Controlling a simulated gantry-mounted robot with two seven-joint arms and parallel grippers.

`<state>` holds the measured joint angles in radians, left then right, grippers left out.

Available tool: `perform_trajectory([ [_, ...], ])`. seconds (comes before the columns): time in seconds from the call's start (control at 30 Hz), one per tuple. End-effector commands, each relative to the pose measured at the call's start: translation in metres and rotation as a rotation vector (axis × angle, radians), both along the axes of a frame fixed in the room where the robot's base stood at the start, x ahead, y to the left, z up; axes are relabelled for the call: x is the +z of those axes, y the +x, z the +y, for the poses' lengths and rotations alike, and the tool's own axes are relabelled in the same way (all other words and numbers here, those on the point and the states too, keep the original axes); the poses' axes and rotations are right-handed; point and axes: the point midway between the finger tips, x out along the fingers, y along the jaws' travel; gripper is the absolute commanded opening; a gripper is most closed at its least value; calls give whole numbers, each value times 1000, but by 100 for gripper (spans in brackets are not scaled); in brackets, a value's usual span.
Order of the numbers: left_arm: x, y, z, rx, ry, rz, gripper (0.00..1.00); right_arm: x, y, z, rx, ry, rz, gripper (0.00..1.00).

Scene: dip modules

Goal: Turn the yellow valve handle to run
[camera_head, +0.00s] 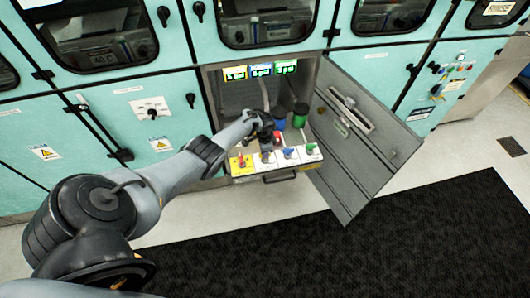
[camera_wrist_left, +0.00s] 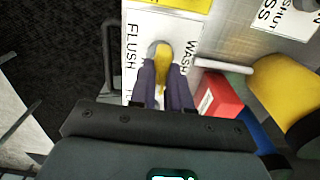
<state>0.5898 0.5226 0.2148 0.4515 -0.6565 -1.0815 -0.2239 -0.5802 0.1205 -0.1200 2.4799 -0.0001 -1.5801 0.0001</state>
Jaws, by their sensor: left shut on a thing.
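The yellow valve handle (camera_wrist_left: 162,66) sits on a white panel section (camera_wrist_left: 141,22) in the left wrist view. Its lever points down the picture, between the printed words FLUSH on the left and WASH on the right. My left gripper (camera_wrist_left: 163,84) is shut on the lever, one dark finger on each side. A label below FLUSH is mostly hidden by the gripper, and I cannot read RUN. In the head view my left gripper (camera_head: 266,152) is down at the valve panel and covers the yellow handle. My right gripper is not in view.
A red handle (camera_head: 241,160) on a yellow section is to the left; blue (camera_head: 288,152) and green (camera_head: 310,148) handles are to the right. Behind stand a red block (camera_wrist_left: 220,98), a yellow container (camera_wrist_left: 283,92) and a green container (camera_head: 300,117). The cabinet door (camera_head: 365,145) stands open at right.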

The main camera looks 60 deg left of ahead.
Motion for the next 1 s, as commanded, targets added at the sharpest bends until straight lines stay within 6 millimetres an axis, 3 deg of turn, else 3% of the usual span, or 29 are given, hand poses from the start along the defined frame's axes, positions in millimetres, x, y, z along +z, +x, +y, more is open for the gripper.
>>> perform_trajectory([
  [0.03,-1,0,0,-3,0,0,20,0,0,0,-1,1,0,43],
  [0.2,-1,0,0,-2,0,0,43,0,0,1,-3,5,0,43],
  [0.57,6,0,0,0,1,-1,43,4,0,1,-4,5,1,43],
  [1.0,75,0,0,-1,1,-1,43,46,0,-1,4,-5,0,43],
])
